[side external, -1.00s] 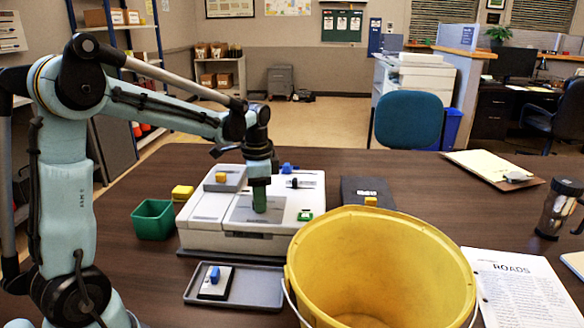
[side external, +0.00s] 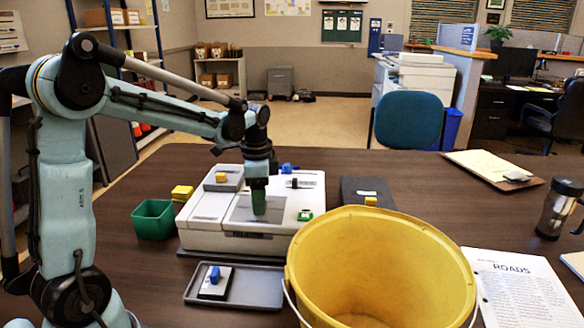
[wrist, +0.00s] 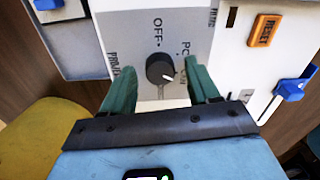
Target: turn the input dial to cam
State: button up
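In the wrist view a round dark grey dial (wrist: 160,68) sits on a light grey panel (wrist: 190,28). My gripper (wrist: 162,84) is open, one green finger on each side of the dial with gaps between. In the side external view my gripper (side external: 259,208) points down over the white console (side external: 205,222), fingers low at its panel; the dial is hidden there.
A green bin (side external: 153,220) stands left, a yellow bucket (side external: 380,225) front right, and a grey tray (side external: 262,288) in front.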

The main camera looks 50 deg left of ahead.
notch_tip(320, 180, up, 12)
jog(key=shift+s+d, duration=0.2)
jog(key=shift+d, duration=0.05)
dwell(0.6)
jog(key=s+d+f+n+t, duration=0.6)
jog(key=s+d+f, duration=0.3)
jog(key=d, duration=0.3)
jog(key=shift+d+n+t, duration=0.35)
jog(key=shift+n+t, duration=0.05)
jog(key=shift+n, duration=0.2)
dwell(0.9)
